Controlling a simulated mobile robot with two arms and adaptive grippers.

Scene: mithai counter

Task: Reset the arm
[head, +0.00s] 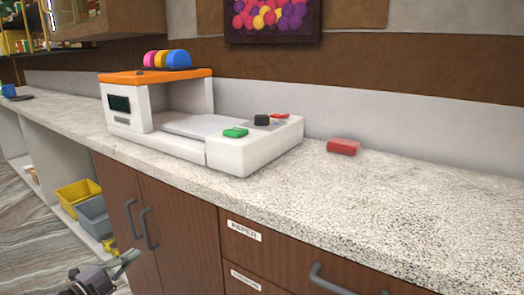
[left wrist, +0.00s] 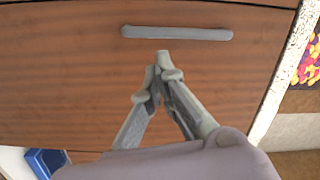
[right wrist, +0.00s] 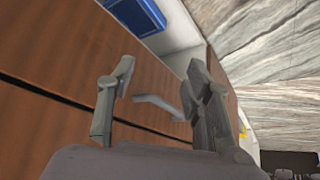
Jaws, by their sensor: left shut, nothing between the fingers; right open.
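My left gripper (head: 122,262) shows at the bottom left of the head view, low in front of the brown cabinet doors. In the left wrist view its fingers (left wrist: 158,75) are shut together and empty, facing a brown wood panel with a grey bar handle (left wrist: 177,33). My right gripper (right wrist: 160,80) is open in the right wrist view and is not seen in the head view. A grey handle (right wrist: 158,103) shows between its fingers against brown wood. I cannot tell how far it is from them; nothing appears held.
The speckled counter (head: 400,200) bears a white and orange machine (head: 235,152) and a red block (head: 343,147). Drawers with a PAPER label (head: 244,231) are below. A yellow bin (head: 78,192) and grey bin (head: 94,217) stand on a low shelf. A blue bin shows in the right wrist view (right wrist: 137,15).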

